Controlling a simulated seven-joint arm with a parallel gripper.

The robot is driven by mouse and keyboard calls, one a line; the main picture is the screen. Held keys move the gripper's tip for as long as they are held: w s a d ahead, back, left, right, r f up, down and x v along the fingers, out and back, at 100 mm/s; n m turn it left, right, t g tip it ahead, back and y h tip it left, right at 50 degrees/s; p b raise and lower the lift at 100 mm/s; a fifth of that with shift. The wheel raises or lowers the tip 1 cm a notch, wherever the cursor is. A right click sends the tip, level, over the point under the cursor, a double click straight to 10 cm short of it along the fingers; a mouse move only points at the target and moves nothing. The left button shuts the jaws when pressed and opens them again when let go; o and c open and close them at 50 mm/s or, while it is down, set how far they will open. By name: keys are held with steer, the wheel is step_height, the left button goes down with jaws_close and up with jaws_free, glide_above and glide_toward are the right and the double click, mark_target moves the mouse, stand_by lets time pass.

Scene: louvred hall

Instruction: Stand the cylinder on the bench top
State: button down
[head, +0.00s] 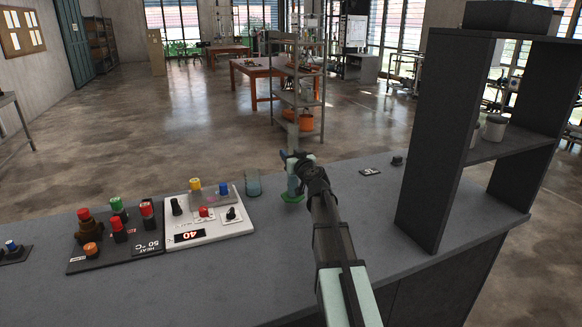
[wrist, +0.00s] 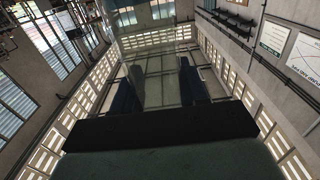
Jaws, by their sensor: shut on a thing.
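A tall, clear, pale-green glass cylinder (head: 292,186) with a green foot stands roughly upright over the bench top (head: 320,230). My gripper (head: 292,160) is shut around its stem from the near right side. I cannot tell whether the foot touches the bench or hangs just above it. In the wrist view the clear cylinder (wrist: 150,75) shows between the two dark fingers (wrist: 158,88). Its middle is partly hidden by my gripper in the head view.
A glass beaker (head: 253,184) stands close left of the cylinder. Further left are a white control panel (head: 228,226) and a dark button panel (head: 85,262). A dark shelf unit (head: 428,190) rises at right. A small labelled block (head: 370,171) lies before it.

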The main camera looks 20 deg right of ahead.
steer(key=shift+f, duration=2.15)
steer(key=c, duration=0.6)
jaws_free()
steer(key=s, duration=1.2)
